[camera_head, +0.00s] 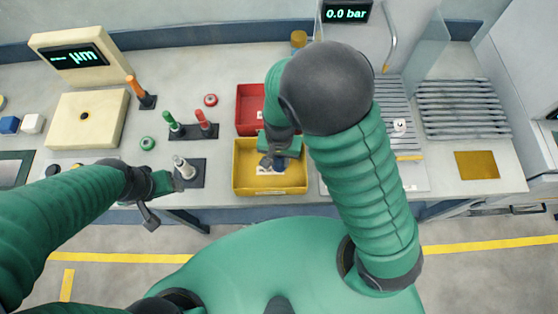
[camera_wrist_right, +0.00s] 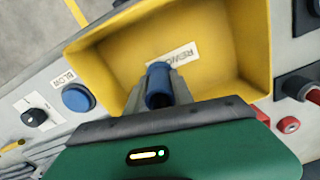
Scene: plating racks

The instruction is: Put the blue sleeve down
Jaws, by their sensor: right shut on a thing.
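The blue sleeve (camera_wrist_right: 158,84) shows in the right wrist view between the two grey fingers of my right gripper (camera_wrist_right: 158,96). That gripper is shut on it. In the head view my right gripper (camera_head: 274,163) is over the yellow bin (camera_head: 243,184), and my arm hides part of the bin. The yellow bin (camera_wrist_right: 228,60) has a white label partly hidden by the sleeve in the wrist view. I cannot tell whether the sleeve touches the bin floor. My left gripper (camera_head: 152,200) is at the table's front edge, away from the sleeve; its jaws are unclear.
A red bin (camera_head: 246,108) stands behind the yellow one. A silver post on a dark base (camera_head: 184,168) stands beside my left gripper. Green and red-handled tools (camera_head: 187,125) stand farther back. Slatted racks (camera_head: 462,108) lie to the right. Bare table lies between tools and bins.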

